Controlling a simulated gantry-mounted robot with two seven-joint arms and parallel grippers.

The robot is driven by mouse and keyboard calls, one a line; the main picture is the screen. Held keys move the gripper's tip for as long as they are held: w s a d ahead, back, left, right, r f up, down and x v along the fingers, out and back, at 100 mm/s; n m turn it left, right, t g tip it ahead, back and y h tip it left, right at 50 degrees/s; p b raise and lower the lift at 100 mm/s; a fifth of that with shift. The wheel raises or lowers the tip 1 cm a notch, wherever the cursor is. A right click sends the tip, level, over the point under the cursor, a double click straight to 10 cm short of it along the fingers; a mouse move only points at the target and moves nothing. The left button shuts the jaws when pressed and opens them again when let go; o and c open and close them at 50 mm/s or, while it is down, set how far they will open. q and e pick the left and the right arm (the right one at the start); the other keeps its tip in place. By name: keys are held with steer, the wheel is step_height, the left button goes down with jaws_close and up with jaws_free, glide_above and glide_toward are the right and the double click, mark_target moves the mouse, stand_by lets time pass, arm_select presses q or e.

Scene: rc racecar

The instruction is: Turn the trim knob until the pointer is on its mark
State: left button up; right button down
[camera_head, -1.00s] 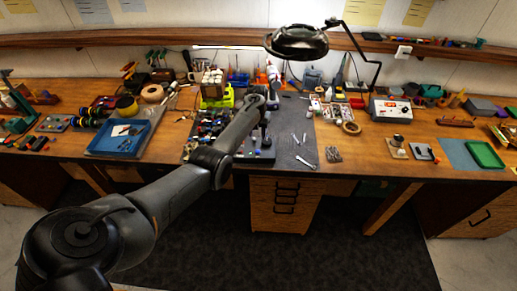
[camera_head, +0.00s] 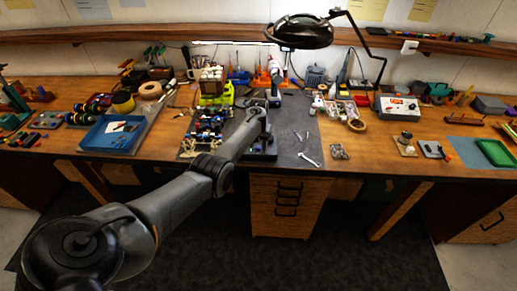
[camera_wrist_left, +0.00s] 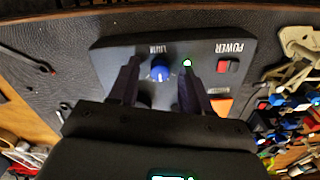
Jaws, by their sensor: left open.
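The trim knob (camera_wrist_left: 160,74) is a small blue knob on a dark control box (camera_wrist_left: 120,60), below upside-down lettering in the left wrist view. A pale line shows on the knob; I cannot tell clearly whether it meets a mark. My left gripper (camera_wrist_left: 159,69) is open, with one dark finger on each side of the knob. I cannot tell whether either finger touches it. In the head view my left arm reaches over the middle of the bench and hides much of the box. My right gripper is not in view.
A red power switch (camera_wrist_left: 228,66), a small lit lamp (camera_wrist_left: 187,63) and an orange part (camera_wrist_left: 221,106) are close to the right finger. Loose small parts lie to the right in the wrist view. A wrench (camera_head: 309,160) lies on the dark mat. A magnifier lamp (camera_head: 303,32) overhangs the bench.

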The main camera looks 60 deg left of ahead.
arm_select(q)
steer(key=shift+f, duration=0.1)
jaws_close()
stand_by(0.3)
steer(key=shift+n, duration=3.1)
